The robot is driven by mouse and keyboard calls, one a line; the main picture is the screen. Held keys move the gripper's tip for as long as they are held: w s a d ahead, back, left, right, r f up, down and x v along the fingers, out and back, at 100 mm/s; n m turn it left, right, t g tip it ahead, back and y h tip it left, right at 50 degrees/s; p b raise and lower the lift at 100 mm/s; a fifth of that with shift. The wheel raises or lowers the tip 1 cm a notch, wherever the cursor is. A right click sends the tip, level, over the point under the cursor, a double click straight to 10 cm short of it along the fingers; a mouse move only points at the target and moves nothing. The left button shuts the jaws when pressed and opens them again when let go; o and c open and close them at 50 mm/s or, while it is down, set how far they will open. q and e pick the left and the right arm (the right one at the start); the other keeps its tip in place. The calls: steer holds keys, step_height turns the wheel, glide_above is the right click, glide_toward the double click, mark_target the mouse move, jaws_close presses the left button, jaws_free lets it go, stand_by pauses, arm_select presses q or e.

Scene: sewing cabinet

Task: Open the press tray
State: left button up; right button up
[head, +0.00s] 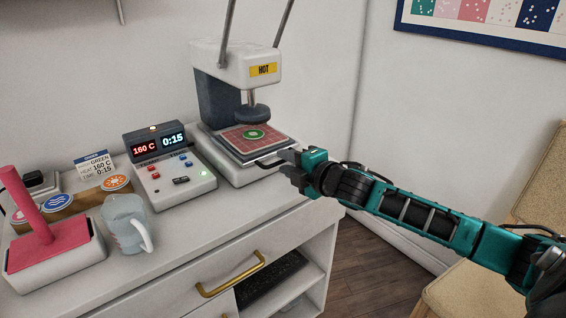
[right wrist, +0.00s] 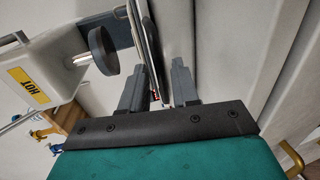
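The heat press (head: 222,72), marked HOT, stands at the back of the cabinet top. Its press tray (head: 262,152) lies below the round pad (head: 251,112) and carries a red grid mat with a green round patch (head: 254,134). A dark handle (head: 268,164) is on the tray's front edge. My right gripper (head: 288,166) is at this handle. In the right wrist view the right gripper (right wrist: 158,75) has its fingers apart, with the tray's edge (right wrist: 147,45) reaching down between them. Whether the fingers touch the handle is unclear. My left gripper is out of view.
A control box (head: 172,175) showing 160 C and 0:15 stands left of the press. A brass drawer handle (head: 230,277) juts from the cabinet front.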

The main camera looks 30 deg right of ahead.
steer(key=shift+x, duration=1.15)
jaws_close()
